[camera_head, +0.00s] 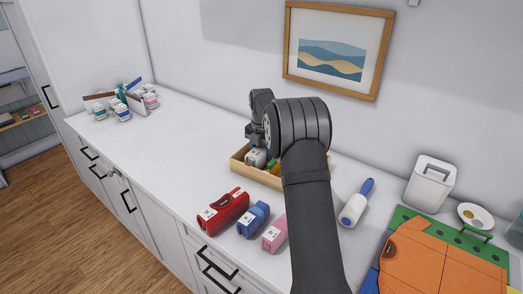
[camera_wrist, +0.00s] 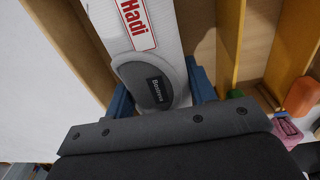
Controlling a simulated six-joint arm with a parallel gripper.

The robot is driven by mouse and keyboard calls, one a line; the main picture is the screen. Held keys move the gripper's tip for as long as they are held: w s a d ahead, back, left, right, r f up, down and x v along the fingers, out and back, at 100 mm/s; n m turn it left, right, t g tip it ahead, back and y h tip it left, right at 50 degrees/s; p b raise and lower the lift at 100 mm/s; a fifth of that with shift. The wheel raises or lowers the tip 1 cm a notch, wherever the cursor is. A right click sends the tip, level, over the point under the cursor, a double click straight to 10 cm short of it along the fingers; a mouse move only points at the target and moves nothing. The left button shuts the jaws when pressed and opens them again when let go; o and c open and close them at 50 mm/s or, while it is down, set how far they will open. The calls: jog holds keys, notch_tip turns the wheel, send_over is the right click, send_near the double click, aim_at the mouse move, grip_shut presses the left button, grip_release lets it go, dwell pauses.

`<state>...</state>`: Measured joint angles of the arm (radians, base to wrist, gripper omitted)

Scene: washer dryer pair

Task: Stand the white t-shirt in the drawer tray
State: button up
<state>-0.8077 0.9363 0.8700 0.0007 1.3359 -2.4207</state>
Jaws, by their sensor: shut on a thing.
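The white t-shirt, a folded white bundle (camera_wrist: 183,30) with a red-lettered label and a dark oval patch, is between the blue fingers of my gripper (camera_wrist: 160,92). My gripper is shut on it. In the head view the white bundle (camera_head: 257,158) shows at the left part of the wooden drawer tray (camera_head: 239,168), below my gripper (camera_head: 257,140). In the wrist view it lies between the tray's left wall (camera_wrist: 65,40) and a divider (camera_wrist: 231,40). Its lower end is hidden, so I cannot tell whether it touches the tray floor.
Red (camera_head: 222,212), blue (camera_head: 253,219) and pink (camera_head: 274,235) folded bundles sit in front of the tray. Small jars (camera_head: 122,112) stand far left. The counter between is clear.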

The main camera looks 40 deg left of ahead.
jog(key=o, duration=1.2)
jog(key=shift+c, duration=0.2)
jog(key=shift+r, duration=3.45)
notch_tip(320, 180, down, 7)
jog(key=shift+r, duration=0.35)
